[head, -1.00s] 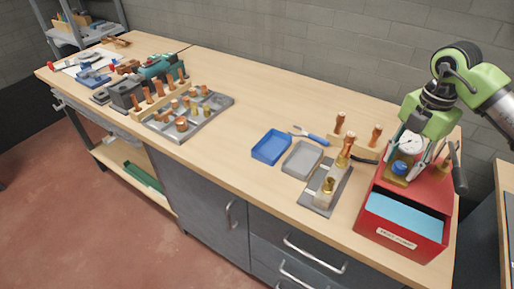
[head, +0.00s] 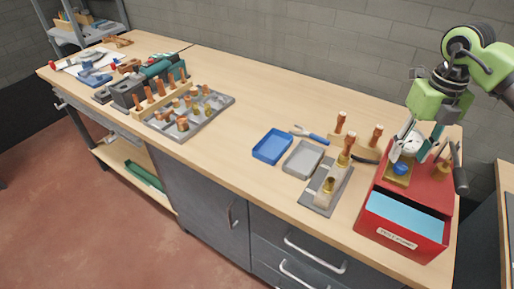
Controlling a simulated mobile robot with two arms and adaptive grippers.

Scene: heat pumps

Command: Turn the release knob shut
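The red test box (head: 447,193) stands at the right end of the bench. On its top is a brass-coloured block (head: 397,181) with a blue knob (head: 401,168), likely the release knob, and a white round gauge (head: 411,143) behind it. My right gripper (head: 408,160) points down over the box, just above and behind the blue knob. Its fingers are apart with the gauge visible between them; I see nothing clamped. Whether a fingertip touches the knob or gauge I cannot tell. My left gripper is not in view.
A black-handled lever (head: 460,180) stands at the box's right side. Left of the box are a grey plate with brass fitting (head: 319,198), a grey tray (head: 303,158), a blue tray (head: 272,147) and pliers.

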